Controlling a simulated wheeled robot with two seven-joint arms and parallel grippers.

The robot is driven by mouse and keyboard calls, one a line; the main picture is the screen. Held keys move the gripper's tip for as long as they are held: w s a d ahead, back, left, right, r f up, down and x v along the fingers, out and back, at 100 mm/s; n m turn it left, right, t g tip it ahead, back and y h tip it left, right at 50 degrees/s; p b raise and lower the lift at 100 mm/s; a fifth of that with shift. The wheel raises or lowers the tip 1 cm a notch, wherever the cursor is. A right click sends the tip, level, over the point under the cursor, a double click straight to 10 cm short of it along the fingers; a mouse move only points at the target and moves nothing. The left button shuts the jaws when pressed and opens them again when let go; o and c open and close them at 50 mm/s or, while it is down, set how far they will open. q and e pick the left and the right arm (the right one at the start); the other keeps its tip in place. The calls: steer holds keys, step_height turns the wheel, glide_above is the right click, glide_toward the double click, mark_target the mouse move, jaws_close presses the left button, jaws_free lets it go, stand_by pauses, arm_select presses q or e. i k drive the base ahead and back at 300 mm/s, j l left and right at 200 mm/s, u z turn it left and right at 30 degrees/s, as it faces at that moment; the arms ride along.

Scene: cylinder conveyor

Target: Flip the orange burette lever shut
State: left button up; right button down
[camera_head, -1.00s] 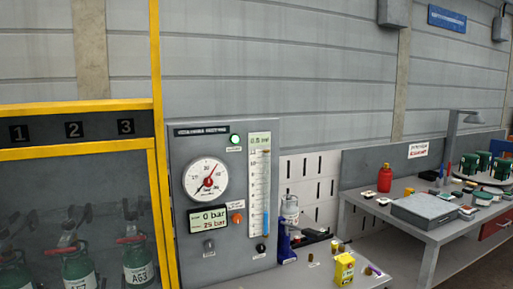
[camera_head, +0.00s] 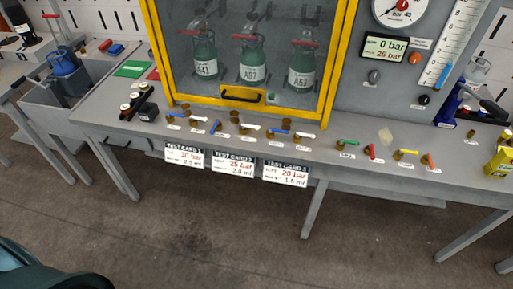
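The orange lever (camera_head: 430,161) sits near the front of the bench, at the right end of a short row of valve levers. It slants, while the yellow lever (camera_head: 407,152) and green lever (camera_head: 349,142) lie nearly sideways; the red lever (camera_head: 373,152) stands nearly upright in the picture. Their labels are too small to read. The burette (camera_head: 447,72), a scale tube partly filled blue, is on the grey panel above and is cut off at the top. Neither of my grippers is in view.
Blue and white levers (camera_head: 216,127) run along the bench edge to the left, above three test cards (camera_head: 233,163). A yellow-framed cabinet (camera_head: 243,96) with green cylinders stands behind. A yellow box (camera_head: 499,160) is at the right. The floor in front is clear.

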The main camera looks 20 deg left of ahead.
mark_target(428, 156)
steer(key=i+l+z, duration=0.15)
steer(key=z, duration=0.3)
steer(key=i+z, duration=0.4)
steer(key=k+l, duration=0.05)
steer(key=k, duration=0.05)
